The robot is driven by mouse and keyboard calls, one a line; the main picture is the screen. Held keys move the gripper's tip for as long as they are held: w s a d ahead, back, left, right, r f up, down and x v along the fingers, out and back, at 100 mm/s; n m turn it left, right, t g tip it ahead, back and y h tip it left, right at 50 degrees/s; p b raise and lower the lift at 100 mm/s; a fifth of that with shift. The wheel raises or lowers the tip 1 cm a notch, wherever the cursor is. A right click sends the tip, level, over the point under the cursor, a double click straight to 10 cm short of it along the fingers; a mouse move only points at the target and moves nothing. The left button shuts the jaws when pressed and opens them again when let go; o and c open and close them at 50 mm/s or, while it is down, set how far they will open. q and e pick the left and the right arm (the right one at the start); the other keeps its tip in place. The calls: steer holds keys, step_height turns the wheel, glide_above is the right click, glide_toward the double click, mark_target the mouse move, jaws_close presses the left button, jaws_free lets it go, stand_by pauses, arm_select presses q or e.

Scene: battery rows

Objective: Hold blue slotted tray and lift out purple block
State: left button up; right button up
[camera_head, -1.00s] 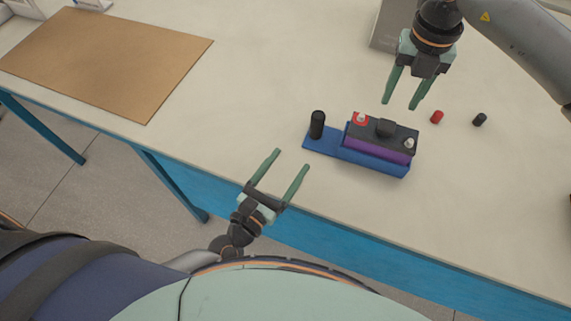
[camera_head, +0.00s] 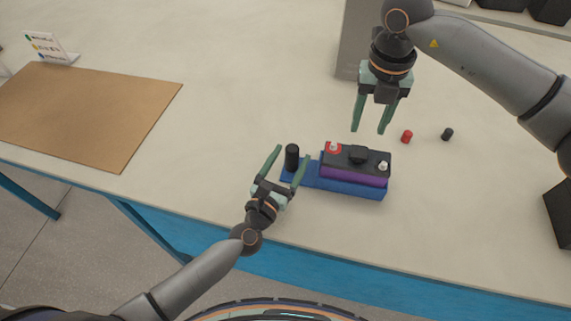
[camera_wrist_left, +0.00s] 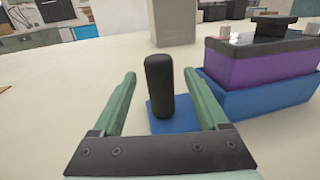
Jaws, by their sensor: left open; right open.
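The blue slotted tray (camera_head: 345,187) lies on the table near its front edge. The purple block (camera_head: 352,174), with a black top, a red patch and two pale knobs, sits in the tray; it also shows in the left wrist view (camera_wrist_left: 260,70). A black upright post (camera_head: 292,157) rises from the tray's left end. My left gripper (camera_head: 290,153) is open, its fingers on either side of the post (camera_wrist_left: 160,88) in the left wrist view, apart from it. My right gripper (camera_head: 371,130) is open and empty above and behind the block.
A small red cylinder (camera_head: 406,136) and a small black cylinder (camera_head: 447,134) stand right of the tray. A brown board (camera_head: 90,110) lies at left. A grey box (camera_head: 354,45) stands behind my right gripper. The table between board and tray is clear.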

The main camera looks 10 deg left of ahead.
arm_select(q)
jaws_close()
stand_by(0.6)
stand_by(1.7)
